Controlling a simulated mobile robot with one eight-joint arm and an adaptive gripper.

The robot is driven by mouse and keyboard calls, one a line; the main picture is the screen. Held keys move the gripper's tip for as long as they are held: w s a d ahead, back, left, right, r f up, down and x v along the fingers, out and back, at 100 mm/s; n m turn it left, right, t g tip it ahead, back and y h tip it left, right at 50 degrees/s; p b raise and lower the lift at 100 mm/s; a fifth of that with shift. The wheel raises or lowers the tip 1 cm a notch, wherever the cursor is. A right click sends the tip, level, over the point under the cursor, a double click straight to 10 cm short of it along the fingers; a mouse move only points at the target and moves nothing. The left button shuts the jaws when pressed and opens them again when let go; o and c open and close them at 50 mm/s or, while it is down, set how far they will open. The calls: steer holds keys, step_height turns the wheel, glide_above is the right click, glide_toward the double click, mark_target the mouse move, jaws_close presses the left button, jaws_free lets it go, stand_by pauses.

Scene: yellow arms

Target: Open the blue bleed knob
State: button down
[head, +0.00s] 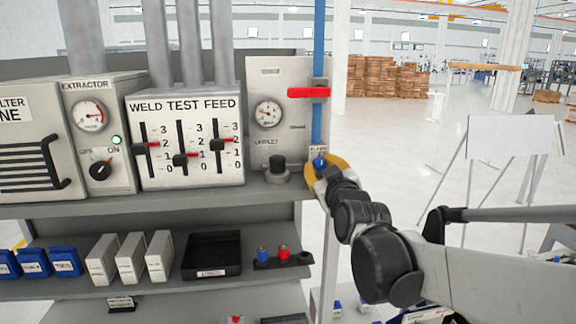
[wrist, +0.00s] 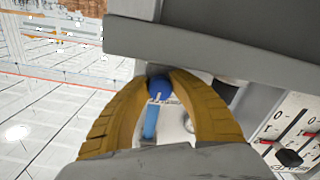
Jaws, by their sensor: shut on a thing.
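The blue bleed knob (head: 319,164) sits low on the right side of the gauge panel, under the blue vertical pipe (head: 319,50). My gripper (head: 322,172) reaches it from the front right, its yellow fingers around the knob. In the wrist view, the fingers of my gripper (wrist: 161,78) curve in from both sides and close on the blue knob (wrist: 160,88). A white mark shows on the knob's face. The finger contact is partly hidden by the wrist in the head view.
A red handle (head: 309,92) crosses the blue pipe above. A black knob (head: 277,166) stands on the shelf (head: 200,200) just left of my gripper. The weld test feed panel (head: 186,150) with sliders is further left.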

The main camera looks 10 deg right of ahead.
steer(key=shift+m, duration=0.3)
steer(key=m+b, duration=0.1)
steer(key=m, duration=0.2)
steer(key=shift+m, duration=0.3)
steer(key=shift+a+m+b, duration=0.1)
steer(key=shift+m+b, duration=0.55)
steer(key=shift+m, duration=0.85)
steer(key=c, duration=1.5)
jaws_free()
steer(key=shift+c, duration=0.2)
steer(key=o, duration=0.4)
steer(key=shift+w, duration=0.15)
